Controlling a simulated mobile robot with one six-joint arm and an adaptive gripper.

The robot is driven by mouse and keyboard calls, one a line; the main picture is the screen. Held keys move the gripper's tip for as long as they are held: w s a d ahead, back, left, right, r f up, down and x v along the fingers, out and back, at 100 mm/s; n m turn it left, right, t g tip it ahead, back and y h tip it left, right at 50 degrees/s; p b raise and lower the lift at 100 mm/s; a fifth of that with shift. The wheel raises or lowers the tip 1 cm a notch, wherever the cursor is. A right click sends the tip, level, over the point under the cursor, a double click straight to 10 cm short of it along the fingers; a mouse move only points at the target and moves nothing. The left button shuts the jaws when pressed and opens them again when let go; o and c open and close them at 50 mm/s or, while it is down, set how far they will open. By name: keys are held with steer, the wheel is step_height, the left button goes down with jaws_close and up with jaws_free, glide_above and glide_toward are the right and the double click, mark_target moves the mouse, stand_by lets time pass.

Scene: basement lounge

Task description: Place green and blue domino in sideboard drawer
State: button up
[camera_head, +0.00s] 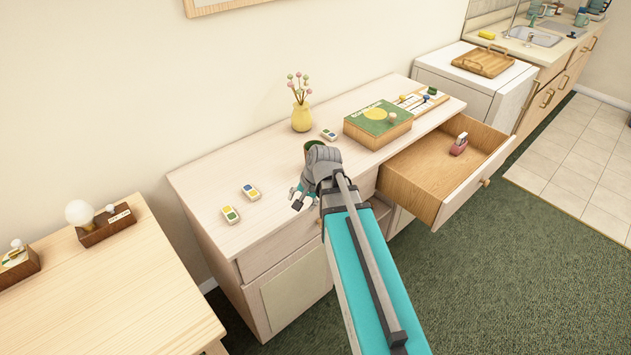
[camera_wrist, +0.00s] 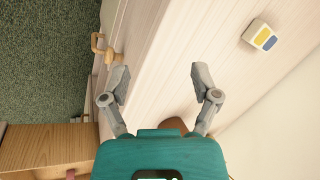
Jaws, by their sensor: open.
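The sideboard (camera_head: 215,178) has its right drawer (camera_head: 425,168) pulled open. Three dominoes lie on its top. One (camera_head: 329,134), by the vase, has a green half; its other half is too small to tell. One (camera_head: 251,192) is blue and yellow, and one (camera_head: 230,214) is green and yellow, both towards the left. A blue-and-yellow domino also shows at upper right in the wrist view (camera_wrist: 261,37). My gripper (camera_head: 297,198) is open and empty over the sideboard's front edge, right of the two left dominoes. Its spread fingers show in the wrist view (camera_wrist: 160,78).
A small pinkish-red object (camera_head: 460,146) lies in the drawer. A yellow vase (camera_head: 301,116), a green cup (camera_head: 313,146) partly behind my gripper, and a green boxed game (camera_head: 379,121) stand on top. A wooden table (camera_head: 130,280) stands at left.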

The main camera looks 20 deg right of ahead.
steer(key=s+a+f+n+g+h+b, duration=0.2)
steer(key=s+a+f+n+h+b, duration=0.1)
steer(key=s+f+n+b, duration=0.5)
step_height(320, 180, down, 3)
steer(key=shift+s+a+r+g+b, duration=0.2)
steer(key=shift+a+g+b, duration=0.2)
steer(key=shift+a+b, duration=0.35)
steer(key=shift+a, duration=0.1)
